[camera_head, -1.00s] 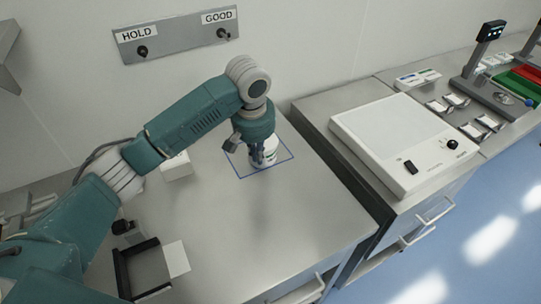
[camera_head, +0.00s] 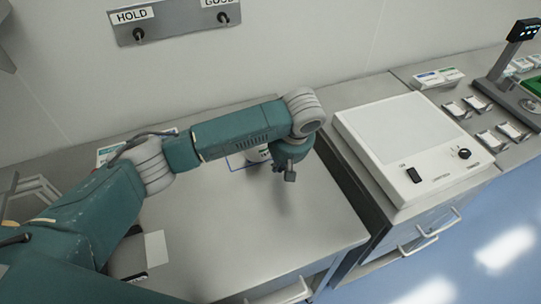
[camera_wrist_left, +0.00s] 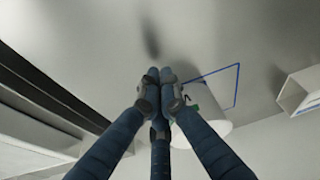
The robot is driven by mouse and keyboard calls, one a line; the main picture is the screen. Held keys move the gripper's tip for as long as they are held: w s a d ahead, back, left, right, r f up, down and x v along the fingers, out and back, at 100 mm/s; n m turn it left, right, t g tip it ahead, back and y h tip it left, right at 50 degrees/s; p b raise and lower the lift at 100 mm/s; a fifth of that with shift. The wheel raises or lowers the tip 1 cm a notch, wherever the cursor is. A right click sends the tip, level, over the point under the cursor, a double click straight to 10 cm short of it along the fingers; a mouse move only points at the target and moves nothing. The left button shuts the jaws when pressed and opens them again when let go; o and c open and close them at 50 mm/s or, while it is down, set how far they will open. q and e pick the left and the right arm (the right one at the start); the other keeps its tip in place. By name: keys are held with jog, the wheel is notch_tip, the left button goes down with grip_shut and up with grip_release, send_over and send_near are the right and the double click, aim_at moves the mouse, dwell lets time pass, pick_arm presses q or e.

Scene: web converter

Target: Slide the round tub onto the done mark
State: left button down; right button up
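The white round tub (camera_head: 258,154) stands upright on the steel bench, largely hidden behind my left arm in the head view. In the head view the gripper (camera_head: 288,174) is right of the tub. My right gripper is not in view.
A white slab-like device (camera_head: 405,145) with a switch and knob stands on the right counter, past a gap. A white box (camera_wrist_left: 298,92) stands beyond the outline in the wrist view. HOLD and GOOD labels hang on the wall panel (camera_head: 178,20).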

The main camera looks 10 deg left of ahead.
aim_at(267, 154)
pick_arm(q)
jog(key=shift+x, duration=1)
jog(key=shift+w+a+r+p, duration=0.3)
jog(key=shift+w+a+p, duration=0.35)
jog(key=shift+w+a, duration=0.3)
jog(key=shift+w+a+f, duration=0.15)
jog(key=shift+w+a, duration=0.25)
jog(key=shift+w, duration=0.05)
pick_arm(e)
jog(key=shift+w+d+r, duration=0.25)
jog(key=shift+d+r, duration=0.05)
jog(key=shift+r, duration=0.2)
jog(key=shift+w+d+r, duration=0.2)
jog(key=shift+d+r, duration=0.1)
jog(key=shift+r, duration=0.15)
pick_arm(q)
jog(key=shift+w+a+p, duration=0.7)
jog(key=shift+w+p, duration=0.05)
jog(key=shift+w, duration=0.15)
jog(key=shift+w+a, duration=0.2)
jog(key=shift+a, duration=0.15)
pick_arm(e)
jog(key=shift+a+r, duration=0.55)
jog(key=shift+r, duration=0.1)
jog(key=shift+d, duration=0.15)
